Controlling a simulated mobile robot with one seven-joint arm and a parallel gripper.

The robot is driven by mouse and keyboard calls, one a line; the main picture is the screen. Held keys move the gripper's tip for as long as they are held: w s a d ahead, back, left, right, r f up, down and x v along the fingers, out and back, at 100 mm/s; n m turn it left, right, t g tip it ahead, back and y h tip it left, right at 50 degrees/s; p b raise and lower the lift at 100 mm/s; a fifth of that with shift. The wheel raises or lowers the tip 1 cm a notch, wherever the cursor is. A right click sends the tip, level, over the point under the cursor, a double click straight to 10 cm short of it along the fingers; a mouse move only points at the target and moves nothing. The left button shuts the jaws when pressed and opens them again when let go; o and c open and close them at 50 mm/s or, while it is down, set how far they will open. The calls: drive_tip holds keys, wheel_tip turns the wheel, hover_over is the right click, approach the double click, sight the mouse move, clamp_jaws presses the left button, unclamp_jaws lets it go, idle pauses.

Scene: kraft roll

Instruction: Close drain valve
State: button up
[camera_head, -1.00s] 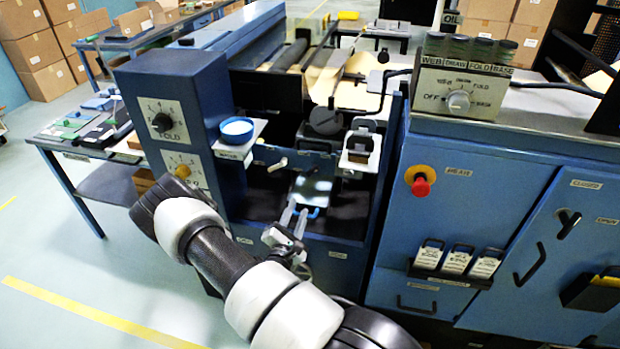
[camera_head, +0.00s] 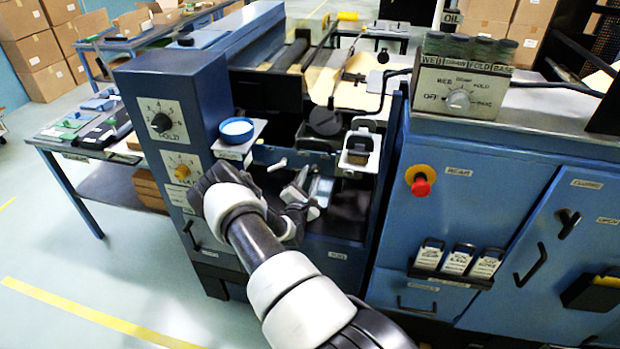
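No part is clearly marked as the drain valve at this size. A small pale lever (camera_head: 277,165) sticks out at the back of the open machine bay, below the blue cup. A dark upright handle (camera_head: 190,234) is on the lower front of the left column. My gripper (camera_head: 306,192) is inside the bay, right of and below the pale lever and apart from it. Its fingers overlap a pale plate there, so I cannot tell whether they are open or touching anything. My forearm hides part of the bay's front edge.
The left column (camera_head: 165,100) carries two dials. A blue cup (camera_head: 237,130) sits on a small shelf by the bay. A white-and-black bracket (camera_head: 357,150) stands at the bay's right. The right cabinet has a red knob (camera_head: 421,188), hanging tags (camera_head: 457,260) and a selector dial (camera_head: 458,101).

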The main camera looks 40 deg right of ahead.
clamp_jaws()
drive_tip(key=shift+n, duration=0.3)
drive_tip(key=n, duration=0.2)
drive_tip(key=shift+n+b, duration=0.4)
drive_tip(key=n, duration=0.3)
drive_tip(key=shift+s+d+n, duration=0.1)
drive_tip(key=shift+n, duration=0.2)
drive_tip(key=n, duration=1.1)
drive_tip(key=shift+s+d, duration=0.15)
